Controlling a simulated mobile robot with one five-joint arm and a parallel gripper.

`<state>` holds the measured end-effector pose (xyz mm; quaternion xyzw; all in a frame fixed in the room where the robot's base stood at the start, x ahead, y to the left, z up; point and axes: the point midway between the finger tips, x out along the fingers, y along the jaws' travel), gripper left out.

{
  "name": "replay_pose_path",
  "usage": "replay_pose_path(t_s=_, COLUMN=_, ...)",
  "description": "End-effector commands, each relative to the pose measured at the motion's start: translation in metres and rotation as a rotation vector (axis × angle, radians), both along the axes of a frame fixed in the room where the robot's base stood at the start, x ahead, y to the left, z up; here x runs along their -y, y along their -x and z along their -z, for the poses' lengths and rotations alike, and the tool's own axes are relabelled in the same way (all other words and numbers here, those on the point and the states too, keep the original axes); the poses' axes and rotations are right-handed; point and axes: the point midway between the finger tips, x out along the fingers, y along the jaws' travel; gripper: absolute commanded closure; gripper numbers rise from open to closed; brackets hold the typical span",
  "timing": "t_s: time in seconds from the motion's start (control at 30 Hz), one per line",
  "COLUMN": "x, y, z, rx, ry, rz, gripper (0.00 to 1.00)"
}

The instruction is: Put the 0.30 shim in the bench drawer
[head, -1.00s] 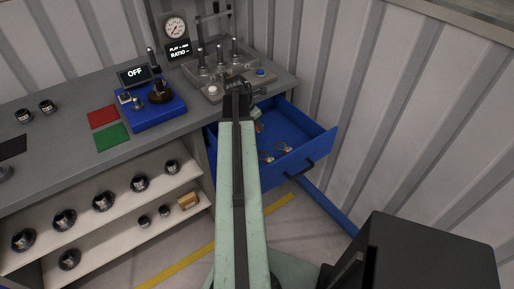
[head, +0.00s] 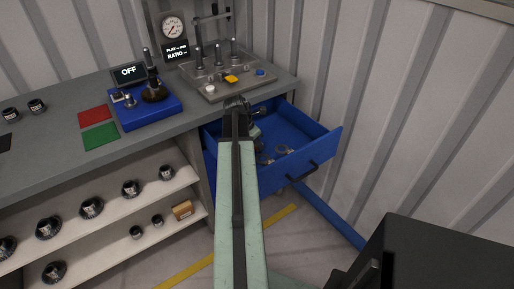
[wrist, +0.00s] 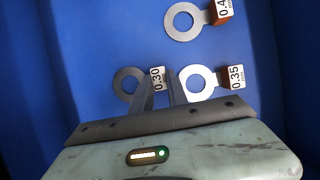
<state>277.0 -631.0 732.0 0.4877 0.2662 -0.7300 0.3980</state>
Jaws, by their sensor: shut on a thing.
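The 0.30 shim (wrist: 127,82) is a grey metal ring with a white tag marked 0.30. In the wrist view its tag sits between the fingertips of my gripper (wrist: 162,84), which is shut on it. The ring sticks out to the left of the fingers. The bench drawer (head: 312,152) is blue and pulled open at the right end of the bench. The wrist view shows its blue floor (wrist: 90,40) below the shim. I cannot tell whether the shim touches that floor. In the head view my arm hides part of the drawer and the shim.
The 0.35 shim (wrist: 198,82) lies just right of my fingers. Another shim with an orange tag (wrist: 184,21) lies farther up. A fixture plate with posts (head: 222,84) stands on the bench above the drawer. Corrugated wall (head: 400,110) is close on the right.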

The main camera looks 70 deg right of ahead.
Motion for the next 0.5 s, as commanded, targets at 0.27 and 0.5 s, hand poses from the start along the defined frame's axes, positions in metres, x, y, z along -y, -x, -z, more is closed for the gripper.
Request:
replay_pose_path(t_s=0.27, x=0.0001, y=0.0003, z=0.0019, rx=0.000, ry=0.000, rz=0.000, gripper=0.64)
replay_pose_path(t_s=0.5, x=0.0001, y=0.0004, z=0.0019, rx=0.000, ry=0.000, rz=0.001, gripper=0.59)
